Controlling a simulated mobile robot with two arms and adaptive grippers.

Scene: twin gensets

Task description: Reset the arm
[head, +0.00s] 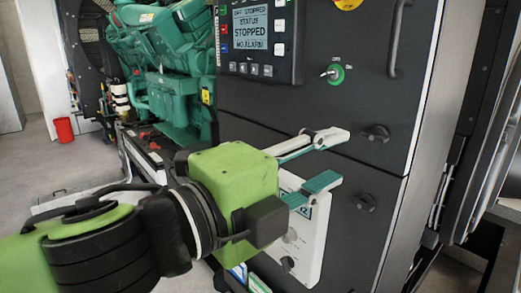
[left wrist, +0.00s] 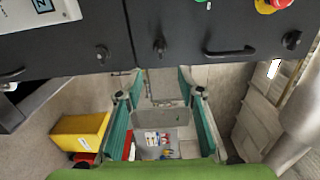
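My left gripper (head: 342,160) reaches in from the left on its green arm, in front of the dark control cabinet (head: 375,105). Its two fingers are spread apart with nothing between them. In the left wrist view the open fingers (left wrist: 160,82) point toward the cabinet's lower edge, with floor and a grey bin (left wrist: 170,118) visible beyond and between them. I cannot tell whether a fingertip touches the cabinet. My right gripper is in neither view.
The cabinet carries a display (head: 250,28) reading STOPPED, a green key switch (head: 335,73), a handle (head: 398,38) and latches. A white unit (head: 305,240) is behind the gripper. A green engine (head: 165,50) stands left. A yellow box (left wrist: 80,130) sits on the floor.

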